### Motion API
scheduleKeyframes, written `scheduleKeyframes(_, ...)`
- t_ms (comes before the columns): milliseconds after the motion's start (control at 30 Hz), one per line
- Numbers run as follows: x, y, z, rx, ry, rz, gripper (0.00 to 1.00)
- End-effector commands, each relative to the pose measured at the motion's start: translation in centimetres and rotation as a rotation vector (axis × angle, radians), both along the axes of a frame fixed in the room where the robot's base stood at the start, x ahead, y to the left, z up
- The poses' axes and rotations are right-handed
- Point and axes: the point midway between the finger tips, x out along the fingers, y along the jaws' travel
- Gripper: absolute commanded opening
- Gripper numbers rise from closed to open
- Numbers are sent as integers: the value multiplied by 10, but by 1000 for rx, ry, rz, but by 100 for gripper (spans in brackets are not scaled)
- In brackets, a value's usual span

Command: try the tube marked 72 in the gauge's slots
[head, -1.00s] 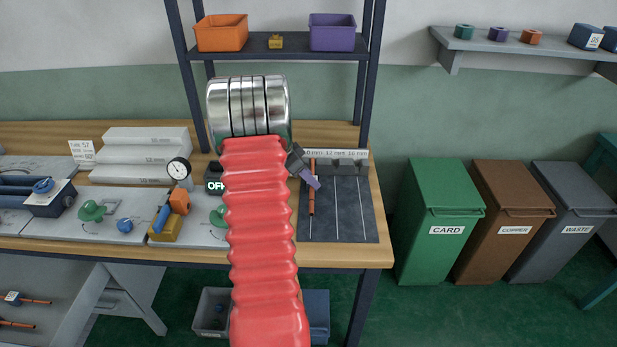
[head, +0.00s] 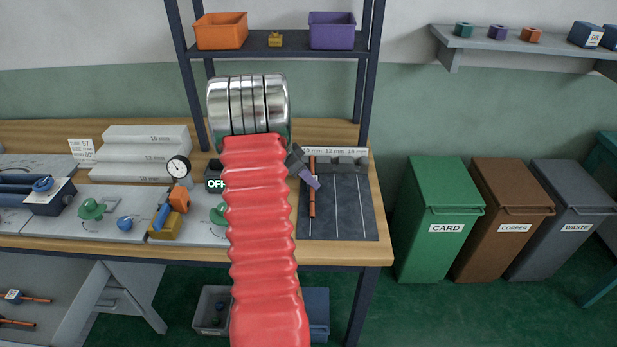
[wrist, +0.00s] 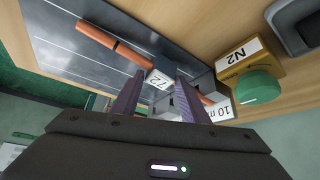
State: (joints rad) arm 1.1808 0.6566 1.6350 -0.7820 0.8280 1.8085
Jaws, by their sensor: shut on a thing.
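The tube marked 72 (wrist: 128,51) is a copper rod with a blue block bearing a white 72 label (wrist: 158,79). My gripper (wrist: 160,85) is shut on it at the block, a purple finger on each side. In the head view the tube (head: 312,198) lies along the left part of the dark plate, pointing to the back. The gauge (head: 347,164) is a row of grey blocks behind the plate, labelled in mm. The tube's far end is at the gauge by the 10 mm label (wrist: 222,110). I cannot tell whether it is inside the slot.
A yellow N2 box with a green knob (wrist: 250,75) stands close to the gauge. The dark lined plate (head: 350,215) is clear to the right of the tube. A dial gauge (head: 179,168) and an orange-and-blue tool (head: 170,208) stand left of my arm. Shelf posts (head: 368,80) rise behind.

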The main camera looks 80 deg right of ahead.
Motion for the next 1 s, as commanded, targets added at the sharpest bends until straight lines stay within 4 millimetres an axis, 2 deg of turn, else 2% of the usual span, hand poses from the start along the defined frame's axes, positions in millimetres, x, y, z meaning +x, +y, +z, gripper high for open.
scheduleKeyframes(33,1,4,-11,14,-2,2,7)
scheduleKeyframes(267,2,5,-11,15,-4,1,7)
scheduleKeyframes(300,2,5,-11,15,-4,1,43)
scheduleKeyframes(567,1,5,-11,15,-4,-1,62)
scheduleKeyframes(1000,-1,4,-7,11,0,-4,62)
